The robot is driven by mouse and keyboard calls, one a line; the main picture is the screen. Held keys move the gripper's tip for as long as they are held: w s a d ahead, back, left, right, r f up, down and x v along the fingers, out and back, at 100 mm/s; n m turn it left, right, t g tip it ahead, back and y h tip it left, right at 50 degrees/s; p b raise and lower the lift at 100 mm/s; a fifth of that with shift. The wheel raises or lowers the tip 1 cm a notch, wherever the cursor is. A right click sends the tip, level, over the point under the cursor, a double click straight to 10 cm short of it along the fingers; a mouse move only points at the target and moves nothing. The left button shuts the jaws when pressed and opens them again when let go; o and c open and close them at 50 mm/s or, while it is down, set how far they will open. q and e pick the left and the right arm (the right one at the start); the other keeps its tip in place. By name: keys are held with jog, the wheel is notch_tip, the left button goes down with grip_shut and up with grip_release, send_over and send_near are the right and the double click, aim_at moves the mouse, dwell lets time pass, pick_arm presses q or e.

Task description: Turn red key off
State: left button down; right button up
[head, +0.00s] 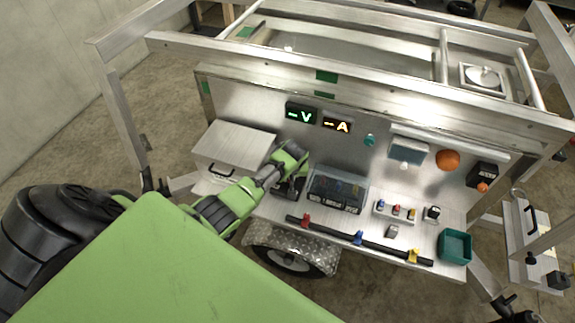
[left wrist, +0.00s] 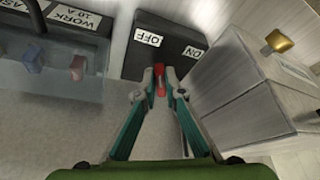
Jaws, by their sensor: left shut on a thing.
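The red key (left wrist: 160,78) shows in the left wrist view at the near edge of a black switch box (left wrist: 165,50). The box carries two white labels, OFF on the left and ON on the right. The key lies nearer the OFF label than the ON label. My right gripper is not in view.
A grey metal box (head: 235,143) stands close on the left of the gripper. A clear-covered fuse case (head: 338,187) is close on its right. A black bar with coloured clips (head: 335,232) runs along the front edge. A teal bin (head: 454,246) is far right.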

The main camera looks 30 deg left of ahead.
pick_arm(q)
jog(key=shift+w+d+n+g+y+b, duration=0.15)
jog(key=shift+w+n+g+y+b, duration=0.2)
jog(key=shift+n, duration=0.6)
jog(key=shift+d+n+g+y+b, duration=0.15)
jog(key=shift+n+b, duration=0.25)
jog(key=shift+n, duration=0.55)
jog(key=c, duration=2.1)
grip_release()
jog(key=shift+c, duration=0.2)
jog(key=shift+d+r, duration=0.15)
jog(key=shift+r, duration=0.35)
jog(key=v, duration=1.1)
